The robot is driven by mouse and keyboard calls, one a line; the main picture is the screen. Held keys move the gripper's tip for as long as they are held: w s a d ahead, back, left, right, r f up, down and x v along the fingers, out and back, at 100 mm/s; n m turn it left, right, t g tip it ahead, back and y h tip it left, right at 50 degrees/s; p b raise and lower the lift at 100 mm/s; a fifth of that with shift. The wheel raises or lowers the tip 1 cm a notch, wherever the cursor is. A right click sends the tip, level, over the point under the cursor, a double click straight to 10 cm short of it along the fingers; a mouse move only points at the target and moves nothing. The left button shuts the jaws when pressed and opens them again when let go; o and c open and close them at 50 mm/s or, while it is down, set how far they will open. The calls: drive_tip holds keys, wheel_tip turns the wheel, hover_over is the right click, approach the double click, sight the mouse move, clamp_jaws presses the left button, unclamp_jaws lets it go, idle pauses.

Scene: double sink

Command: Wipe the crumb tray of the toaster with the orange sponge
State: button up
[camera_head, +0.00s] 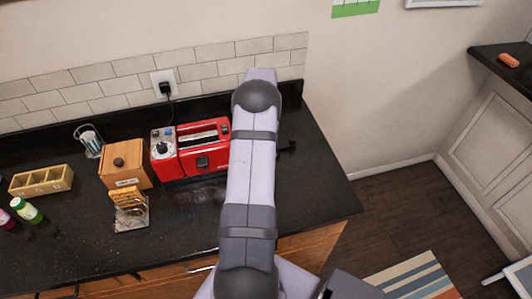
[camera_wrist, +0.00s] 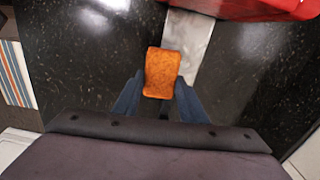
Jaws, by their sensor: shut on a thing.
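The orange sponge (camera_wrist: 162,72) is held between the two bluish fingers of my gripper (camera_wrist: 160,92) in the wrist view. The silver crumb tray (camera_wrist: 197,42) sticks out from the red toaster (camera_wrist: 255,8) at the top of that view. The sponge overlaps the lower left part of the tray in the picture; I cannot tell whether it touches it. In the head view, the red toaster (camera_head: 200,150) stands on the black counter, just left of my arm. My arm hides the tray, the sponge and the gripper there.
Left of the toaster on the counter (camera_head: 75,235) are a wooden box (camera_head: 124,164), a toast rack (camera_head: 130,212), a wooden organizer (camera_head: 40,180) and bottles (camera_head: 27,211). A wall outlet (camera_head: 165,83) with a black plug is behind. A small orange item (camera_head: 509,60) lies on the far right counter.

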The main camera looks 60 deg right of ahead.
drive_tip(key=shift+m, duration=0.4)
drive_tip(key=d+r, duration=0.1)
drive_tip(key=w+d+r, duration=0.1)
drive_tip(key=d+r, duration=0.1)
drive_tip(key=r, duration=0.1)
drive_tip(key=shift+w, duration=0.25)
